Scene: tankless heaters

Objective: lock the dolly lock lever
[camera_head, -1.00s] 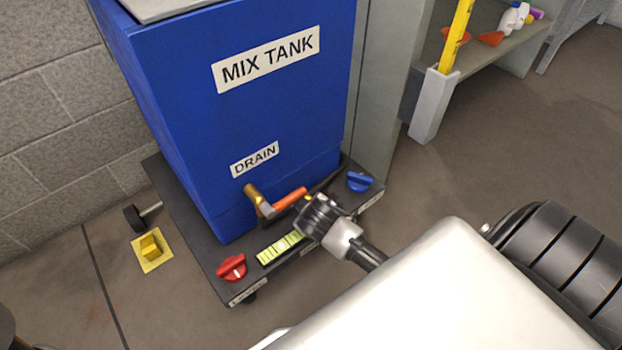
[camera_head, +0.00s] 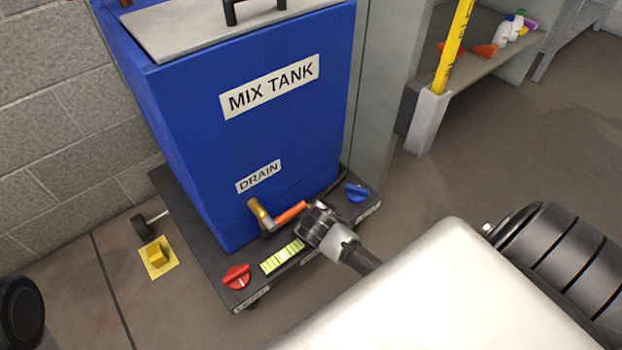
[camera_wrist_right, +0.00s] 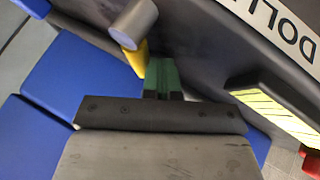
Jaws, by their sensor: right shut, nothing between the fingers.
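The dark dolly (camera_head: 205,245) carries a blue tank marked MIX TANK. A red knob (camera_head: 237,277) is at its front left corner and a blue knob (camera_head: 356,193) at its front right corner. I cannot tell from the head view labels which is the lock lever. My right gripper (camera_head: 310,215) is low over the dolly's front edge, beside the orange drain handle (camera_head: 291,212). In the wrist view its green fingertips (camera_wrist_right: 161,75) are shut and empty, close to a grey cylinder (camera_wrist_right: 134,22) with a yellow part (camera_wrist_right: 138,58). A label beginning DOLL (camera_wrist_right: 285,25) shows there. My left gripper is out of view.
A yellow-green level strip (camera_head: 282,257) lies on the dolly between the red knob and my gripper. A yellow block (camera_head: 158,254) on a floor plate is left of the dolly. A grey post stands right of the tank.

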